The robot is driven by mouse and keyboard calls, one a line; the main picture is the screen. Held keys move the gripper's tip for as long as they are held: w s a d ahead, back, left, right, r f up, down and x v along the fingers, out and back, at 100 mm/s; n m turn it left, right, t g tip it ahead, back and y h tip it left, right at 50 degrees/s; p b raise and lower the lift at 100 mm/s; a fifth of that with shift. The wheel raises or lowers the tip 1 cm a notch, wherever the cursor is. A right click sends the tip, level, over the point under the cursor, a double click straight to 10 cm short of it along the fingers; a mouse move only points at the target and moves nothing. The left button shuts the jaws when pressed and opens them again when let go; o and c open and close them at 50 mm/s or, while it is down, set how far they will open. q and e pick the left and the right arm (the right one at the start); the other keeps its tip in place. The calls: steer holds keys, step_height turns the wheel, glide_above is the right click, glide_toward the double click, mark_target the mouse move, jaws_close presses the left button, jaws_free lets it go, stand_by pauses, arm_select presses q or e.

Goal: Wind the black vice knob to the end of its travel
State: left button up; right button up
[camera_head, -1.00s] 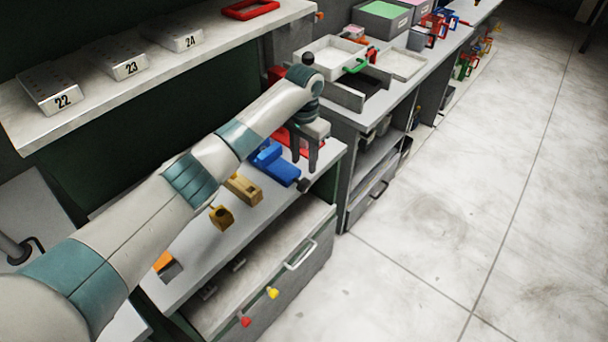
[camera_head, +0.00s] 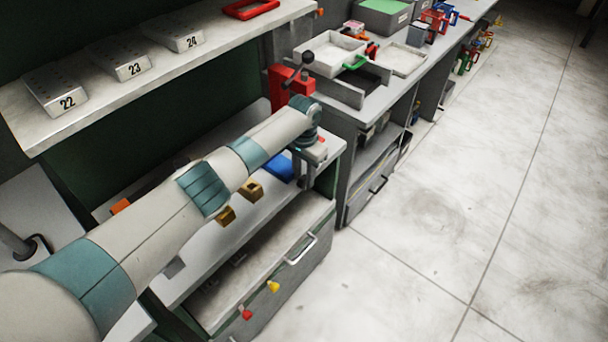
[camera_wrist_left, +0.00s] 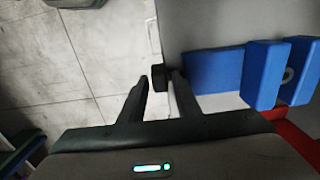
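The blue vice (camera_wrist_left: 215,70) shows at the right of the left wrist view, with blue jaws and a grey bolt end. In the head view (camera_head: 281,168) my left arm partly covers it. The black knob (camera_wrist_left: 158,74) sits at the vice's left end in the wrist view; in the head view it is hidden. My left gripper (camera_wrist_left: 160,79) is open, its two dark fingers on either side of the knob at the fingertips. A slim gap seems to show on the left side; contact on the right is unclear. In the head view the gripper (camera_head: 305,167) is over the bench's front edge.
Two yellow-brown blocks (camera_head: 251,190) lie left of the vice. A red press (camera_head: 291,88) stands behind my wrist. An open drawer (camera_head: 270,282) juts out below the bench. A shelf with numbered grey blocks (camera_head: 127,64) hangs above. The floor to the right is clear.

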arm_select(q)
jaws_close()
steer(key=p, duration=0.1)
steer(key=t+h+p, duration=0.1)
steer(key=p, duration=0.1)
steer(key=shift+s+a+r, duration=0.2)
steer(key=shift+s, duration=0.05)
steer(key=shift+s+f+t+h+p, duration=0.1)
steer(key=shift+t+h+p, duration=0.3)
steer(key=shift+p, duration=0.5)
steer(key=shift+s+a+f+t+h, duration=0.2)
steer(key=shift+t+h, duration=0.1)
steer(key=shift+t, duration=0.5)
steer(key=shift+s+a+f+t+h, duration=0.15)
steer(key=shift+t+h, duration=0.55)
steer(key=shift+t, duration=0.5)
